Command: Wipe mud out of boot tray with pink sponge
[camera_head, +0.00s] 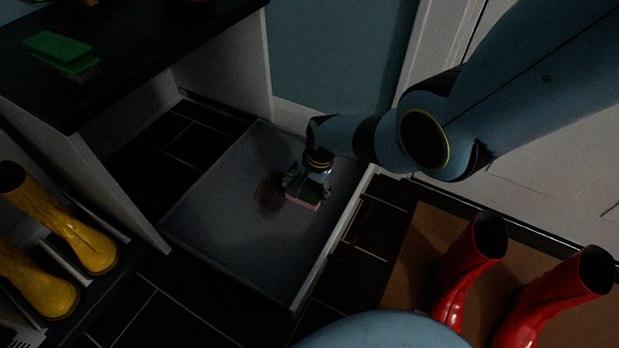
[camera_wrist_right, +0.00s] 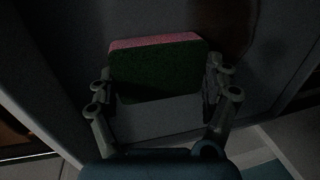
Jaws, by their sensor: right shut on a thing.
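The grey boot tray (camera_head: 220,215) lies on the dark floor in the middle of the head view. A brown mud smear (camera_head: 268,196) is on the tray floor, left of my right gripper. My right gripper (camera_head: 306,190) is low over the tray and shut on the pink sponge (camera_head: 303,206), which has a dark green upper face. In the right wrist view the sponge (camera_wrist_right: 155,68) sits between the two fingers (camera_wrist_right: 160,92), and dark mud (camera_wrist_right: 232,35) shows beyond it. I cannot tell whether the sponge touches the tray. My left gripper is not in view.
Red boots (camera_head: 470,265) stand on a brown mat (camera_head: 420,255) at the right. Yellow boots (camera_head: 75,235) are on a rack at the left. A green brush (camera_head: 62,50) lies on the dark bench top (camera_head: 130,50). The tray's raised rim (camera_head: 330,245) borders its right side.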

